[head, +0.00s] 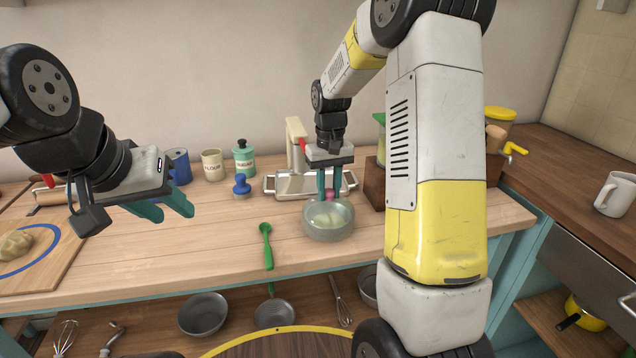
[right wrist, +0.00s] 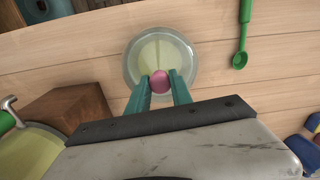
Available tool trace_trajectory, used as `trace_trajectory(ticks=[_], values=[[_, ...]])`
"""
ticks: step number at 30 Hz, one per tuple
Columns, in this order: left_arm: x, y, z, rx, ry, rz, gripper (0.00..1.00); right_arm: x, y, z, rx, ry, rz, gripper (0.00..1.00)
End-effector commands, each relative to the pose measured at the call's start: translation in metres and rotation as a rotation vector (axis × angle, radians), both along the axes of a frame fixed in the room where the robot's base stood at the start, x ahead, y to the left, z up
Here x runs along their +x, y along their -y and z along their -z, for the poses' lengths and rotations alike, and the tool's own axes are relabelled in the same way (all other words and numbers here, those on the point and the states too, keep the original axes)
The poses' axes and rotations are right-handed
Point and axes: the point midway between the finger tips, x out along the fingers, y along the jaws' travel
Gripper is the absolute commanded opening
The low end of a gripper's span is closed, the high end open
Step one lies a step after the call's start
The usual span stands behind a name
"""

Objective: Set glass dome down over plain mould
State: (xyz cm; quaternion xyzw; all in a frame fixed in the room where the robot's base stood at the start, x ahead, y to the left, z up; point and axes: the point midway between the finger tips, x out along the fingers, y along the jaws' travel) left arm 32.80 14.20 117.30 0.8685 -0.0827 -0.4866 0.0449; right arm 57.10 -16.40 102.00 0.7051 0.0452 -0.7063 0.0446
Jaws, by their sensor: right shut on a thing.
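The clear glass dome (head: 328,226) with a pink knob stands at the middle of the wooden counter. My right gripper (head: 329,193) is shut on the pink knob from above. In the right wrist view the dome (right wrist: 160,44) is seen from above, with the knob (right wrist: 159,82) between my teal fingertips. A pale yellow-green shape shows through the glass, likely the plain mould, its outline blurred. I cannot tell whether the dome's rim touches the counter. My left gripper (head: 174,212) is empty at the left above the counter, its fingers apart.
A green spoon (head: 267,245) lies left of the dome. A metal scale-like tray (head: 296,184) is behind it and a wooden block (head: 375,184) is at its right. Flour (head: 212,165) and sugar (head: 244,158) canisters stand at the back. A board (head: 48,262) lies at far left.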

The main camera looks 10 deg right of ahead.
Motion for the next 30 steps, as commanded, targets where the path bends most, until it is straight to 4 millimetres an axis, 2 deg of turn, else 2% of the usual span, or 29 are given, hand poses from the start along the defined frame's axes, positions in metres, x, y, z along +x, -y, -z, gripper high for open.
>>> trace_trajectory(ticks=[11, 12, 15, 27, 28, 30], values=[[0.0, 0.0, 0.0, 0.0, 0.0, 0.0, 0.36, 0.0001, 0.0, 0.0045, 0.0, 0.0, 0.0, 0.0], [0.0, 0.0, 0.0, 0.0, 0.0, 0.0, 0.36, 0.0002, 0.0001, 0.0041, 0.0, 0.001, 0.0, 0.34], [0.0, 0.0, 0.0, 0.0, 0.0, 0.0, 0.36, 0.0002, 0.0001, 0.0041, 0.0, 0.001, 0.0, 0.52], [0.0, 0.0, 0.0, 0.0, 0.0, 0.0, 0.36, 0.0, 0.0, 0.0045, 0.0, 0.0, 0.0, 0.52], [0.0, 0.0, 0.0, 0.0, 0.0, 0.0, 0.36, 0.0, 0.0, 0.0045, 0.0, 0.0, 0.0, 0.5], [0.0, 0.0, 0.0, 0.0, 0.0, 0.0, 0.36, 0.0, -0.0001, 0.0045, 0.0, 0.0, 0.0, 0.36]])
